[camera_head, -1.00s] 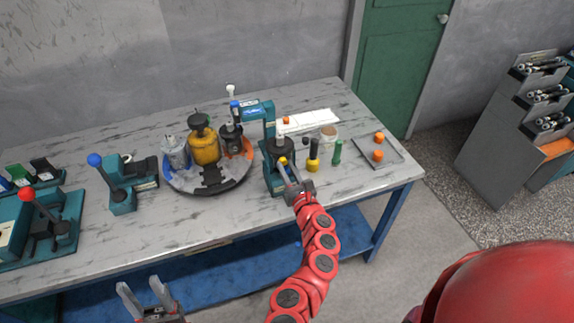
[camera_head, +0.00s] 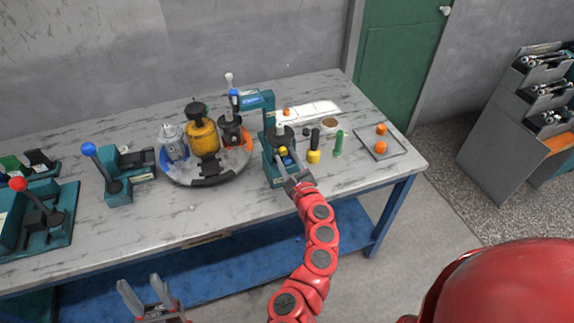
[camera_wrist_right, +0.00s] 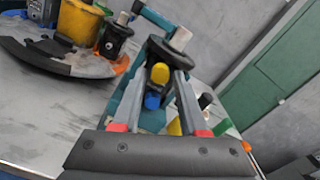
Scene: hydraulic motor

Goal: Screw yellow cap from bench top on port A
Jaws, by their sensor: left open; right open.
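A yellow cap (camera_head: 283,151) sits at the front of the teal fixture (camera_head: 268,140), near the dark motor body. In the right wrist view the yellow cap (camera_wrist_right: 160,72) shows between the finger ends, with a blue cap (camera_wrist_right: 153,101) just below it. My right gripper (camera_head: 289,172) is open in front of the fixture, its fingers (camera_wrist_right: 159,85) on either side of the caps with gaps visible. Whether the yellow cap is seated on a port, and which port, I cannot tell. My left gripper (camera_head: 145,292) is open and empty, low in front of the bench.
A black-and-yellow item (camera_head: 314,150) and a green one (camera_head: 338,144) stand right of the fixture. A round turntable (camera_head: 220,176) with motors stands left. The bench front is clear.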

